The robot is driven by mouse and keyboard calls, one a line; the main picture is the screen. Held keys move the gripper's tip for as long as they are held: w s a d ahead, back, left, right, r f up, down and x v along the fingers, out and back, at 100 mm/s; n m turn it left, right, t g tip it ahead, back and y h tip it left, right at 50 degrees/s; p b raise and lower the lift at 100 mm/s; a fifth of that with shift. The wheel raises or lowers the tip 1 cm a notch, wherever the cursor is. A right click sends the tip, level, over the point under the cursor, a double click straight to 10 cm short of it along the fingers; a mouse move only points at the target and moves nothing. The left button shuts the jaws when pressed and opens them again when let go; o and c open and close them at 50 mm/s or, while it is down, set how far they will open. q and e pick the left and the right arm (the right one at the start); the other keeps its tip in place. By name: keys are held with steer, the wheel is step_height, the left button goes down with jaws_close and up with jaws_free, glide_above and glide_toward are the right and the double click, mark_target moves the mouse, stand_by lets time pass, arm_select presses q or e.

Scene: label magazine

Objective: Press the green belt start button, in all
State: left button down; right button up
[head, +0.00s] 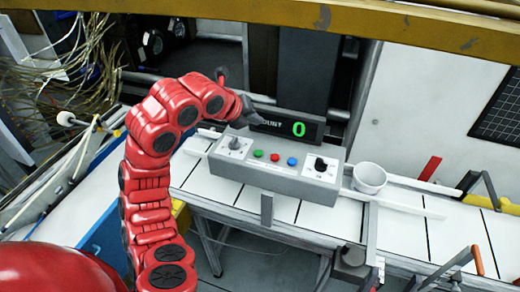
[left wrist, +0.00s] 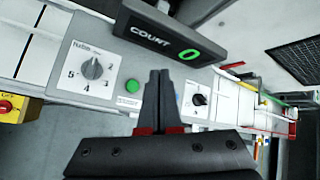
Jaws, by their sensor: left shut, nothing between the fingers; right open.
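The green button (head: 258,153) is the leftmost of three buttons on a grey control box (head: 270,182); it also shows in the left wrist view (left wrist: 132,86). A red button (head: 275,157) and a blue button (head: 292,161) sit to its right. My left gripper (head: 253,118) is above and behind the box, near the display. In the left wrist view, its fingertips (left wrist: 159,74) are together and empty, just right of the green button. They hide the red and blue buttons there. I cannot tell the fingertips' height above the panel. My right gripper is out of view.
The count display (head: 290,128) behind the box reads 0. Dials (head: 234,145) (head: 320,165) flank the buttons. A white cup (head: 369,178) stands right of the box by the belt (head: 405,225). A yellow beam (head: 400,22) crosses the top. Cables (head: 75,65) hang at left.

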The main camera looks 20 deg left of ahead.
arm_select(q)
steer(key=b, duration=0.2)
glide_above(256, 155)
step_height(256, 155, down, 8)
steer(key=shift+d+f, duration=0.1)
steer(key=shift+f, duration=0.05)
steer(key=shift+f+b, duration=0.35)
steer(key=shift+f, duration=0.05)
steer(key=shift+r, duration=0.1)
stand_by(1.7)
steer(key=shift+f+b, duration=0.5)
steer(key=shift+b, duration=0.15)
